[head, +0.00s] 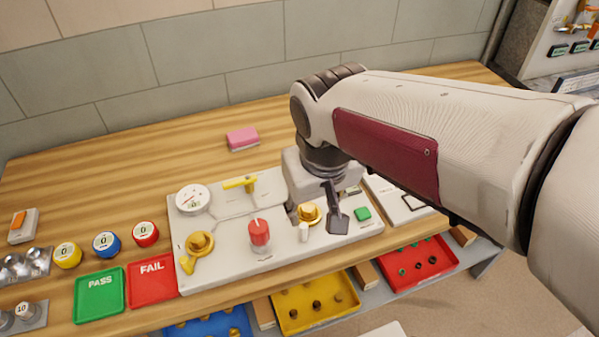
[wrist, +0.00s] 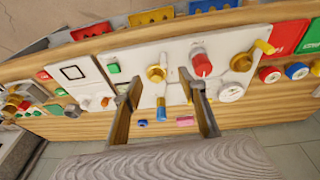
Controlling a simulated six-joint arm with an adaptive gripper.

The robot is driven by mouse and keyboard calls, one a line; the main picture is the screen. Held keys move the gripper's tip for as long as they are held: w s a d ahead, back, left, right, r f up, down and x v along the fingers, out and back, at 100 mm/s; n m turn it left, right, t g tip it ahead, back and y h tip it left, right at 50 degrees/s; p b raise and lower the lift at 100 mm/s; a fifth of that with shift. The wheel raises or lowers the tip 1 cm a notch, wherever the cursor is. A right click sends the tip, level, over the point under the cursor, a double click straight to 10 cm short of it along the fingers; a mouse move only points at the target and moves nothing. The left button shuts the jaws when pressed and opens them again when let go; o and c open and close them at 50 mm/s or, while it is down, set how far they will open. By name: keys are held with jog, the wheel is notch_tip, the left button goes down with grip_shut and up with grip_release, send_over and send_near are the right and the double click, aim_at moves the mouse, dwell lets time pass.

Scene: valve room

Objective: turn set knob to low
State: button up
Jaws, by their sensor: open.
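The white valve panel (head: 215,263) lies on the wooden bench. A round brass knob (head: 310,214) sits on its right part, with a small white peg (head: 303,232) in front; no set or low lettering is readable, so I cannot confirm it is the set knob. In the wrist view the brass knob (wrist: 156,73) shows between and just beyond the fingertips. My gripper (head: 316,218) is open above the knob, its dark fingers spread to either side; it also shows in the wrist view (wrist: 159,80). I see no clear contact. The gripper body hides part of the panel's back right.
Left on the panel are a red knob (head: 259,232), a brass valve with yellow lever (head: 199,245), a gauge (head: 193,198) and a yellow handle (head: 239,183). A green button (head: 362,213) is right of my gripper. A pink block (head: 242,138) lies behind, with clear bench around.

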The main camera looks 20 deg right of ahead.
jog(key=shift+s+r, duration=0.2)
jog(key=shift+s, duration=0.9)
jog(key=shift+f, duration=0.1)
jog(key=w+d+f+m, duration=0.1)
jog(key=w+m, duration=0.1)
jog(key=w, duration=0.9)
jog(key=w+d+f+m+t+h, duration=0.1)
jog(key=w+m, duration=0.2)
jog(key=w, duration=0.8)
jog(key=shift+w+d, duration=0.15)
jog(key=shift+d, duration=0.15)
jog(key=shift+f, duration=0.1)
jog(key=shift+x, duration=3.85)
